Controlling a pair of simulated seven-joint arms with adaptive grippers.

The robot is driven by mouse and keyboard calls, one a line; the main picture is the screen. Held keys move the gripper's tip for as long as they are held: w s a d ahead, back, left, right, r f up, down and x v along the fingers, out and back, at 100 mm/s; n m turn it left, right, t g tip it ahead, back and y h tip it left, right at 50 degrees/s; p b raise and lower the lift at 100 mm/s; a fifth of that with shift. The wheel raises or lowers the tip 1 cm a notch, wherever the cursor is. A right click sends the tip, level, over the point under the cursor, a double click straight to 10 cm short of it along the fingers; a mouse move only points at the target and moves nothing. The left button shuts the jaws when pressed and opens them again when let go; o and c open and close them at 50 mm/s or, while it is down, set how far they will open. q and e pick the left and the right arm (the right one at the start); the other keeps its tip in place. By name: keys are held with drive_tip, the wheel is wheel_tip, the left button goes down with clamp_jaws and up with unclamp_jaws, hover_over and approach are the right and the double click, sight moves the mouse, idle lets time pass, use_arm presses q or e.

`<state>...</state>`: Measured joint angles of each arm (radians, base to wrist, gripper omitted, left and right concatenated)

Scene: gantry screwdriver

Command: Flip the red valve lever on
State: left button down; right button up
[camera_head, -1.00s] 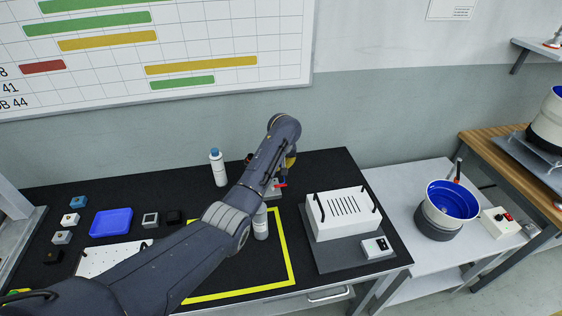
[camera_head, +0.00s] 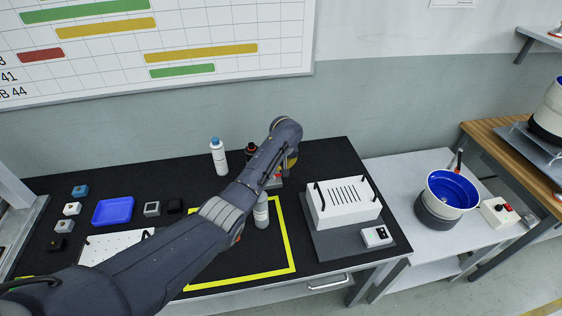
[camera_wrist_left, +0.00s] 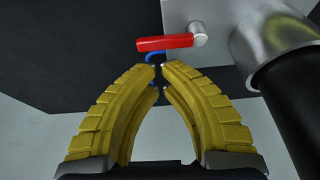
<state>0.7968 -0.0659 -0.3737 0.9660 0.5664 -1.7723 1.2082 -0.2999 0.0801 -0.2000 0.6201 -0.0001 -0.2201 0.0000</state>
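The red valve lever (camera_wrist_left: 165,43) lies sideways in the left wrist view, its right end on a silver round pivot (camera_wrist_left: 198,34) on a grey block (camera_wrist_left: 212,12). My left gripper (camera_wrist_left: 158,66) has yellow ribbed fingers whose tips are close together, with nothing visible held. The tips sit just below the lever in that picture; I cannot tell whether they touch it. In the head view my left gripper (camera_head: 291,161) is mostly hidden by my arm, and only a small bit of the red lever (camera_head: 279,177) shows. My right gripper is not in view.
A dark cylinder with a silver collar (camera_wrist_left: 272,42) stands right of the lever. A grey bottle (camera_head: 261,212) is beside my arm, and a white bottle (camera_head: 219,158) stands behind. A white slotted box (camera_head: 343,205) is right. A blue tray (camera_head: 113,211) is left.

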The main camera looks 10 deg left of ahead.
use_arm(q)
drive_tip(key=shift+s+d, duration=0.15)
drive_tip(key=shift+s, duration=0.35)
